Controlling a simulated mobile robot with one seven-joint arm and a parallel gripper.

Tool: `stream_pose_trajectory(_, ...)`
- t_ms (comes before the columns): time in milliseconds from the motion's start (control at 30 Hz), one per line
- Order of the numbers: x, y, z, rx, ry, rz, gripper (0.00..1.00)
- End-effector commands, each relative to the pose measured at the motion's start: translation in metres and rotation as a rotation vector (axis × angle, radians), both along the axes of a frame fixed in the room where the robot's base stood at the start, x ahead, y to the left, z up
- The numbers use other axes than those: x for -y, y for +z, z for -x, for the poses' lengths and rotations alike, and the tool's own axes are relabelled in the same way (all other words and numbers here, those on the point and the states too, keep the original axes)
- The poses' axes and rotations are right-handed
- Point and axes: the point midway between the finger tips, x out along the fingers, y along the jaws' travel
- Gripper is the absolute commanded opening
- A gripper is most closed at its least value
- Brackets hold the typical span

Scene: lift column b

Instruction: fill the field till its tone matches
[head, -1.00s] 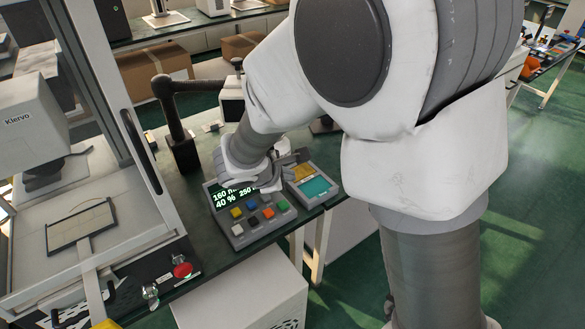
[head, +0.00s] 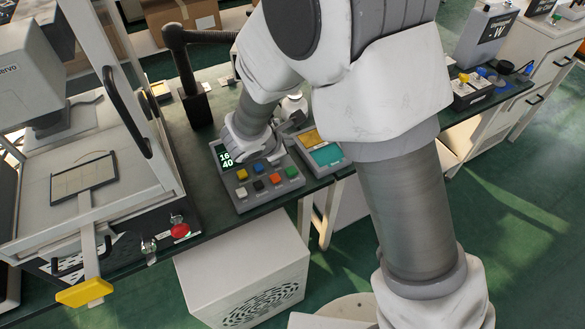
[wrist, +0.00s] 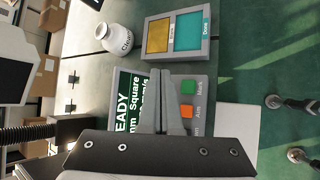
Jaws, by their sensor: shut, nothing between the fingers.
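The control box (head: 236,203) stands on the bench with a lit display (head: 226,160) and several coloured buttons. In the wrist view the display (wrist: 130,105) reads "READY" and "Square", partly covered by my fingers. An orange button (wrist: 187,111) is labelled "Arm" and a green button (wrist: 188,86) "Mark". My gripper (wrist: 161,73) is shut and empty, over the box between display and buttons; contact cannot be told. A framed pale plate (head: 84,180) lies on the bed of the machine (head: 35,210) at left. Its tone is too small to judge.
A panel with a gold pad (wrist: 173,37) and a teal pad (wrist: 189,31) labelled "Done" stands beside the box. A white bottle (wrist: 115,38) is near it. A red knob (head: 180,230) and yellow handle (head: 84,292) are at the machine's front.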

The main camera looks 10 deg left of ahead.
Motion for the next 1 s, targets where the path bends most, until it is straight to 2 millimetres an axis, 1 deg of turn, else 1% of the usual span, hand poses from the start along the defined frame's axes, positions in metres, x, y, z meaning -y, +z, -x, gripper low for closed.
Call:
stream_pose_trajectory(167,0.000,-0.001,0.000,0.000,-0.001,-0.001,0.00)
stream_pose_trajectory(367,0.001,-0.014,0.000,0.000,-0.002,0.000,0.00)
stream_pose_trajectory(467,0.001,-0.025,0.000,-0.001,0.000,0.002,0.00)
stream_pose_trajectory(800,0.001,-0.074,0.000,0.001,-0.001,0.000,0.00)
stream_pose_trajectory(1000,0.001,-0.087,0.000,0.001,-0.002,-0.001,0.00)
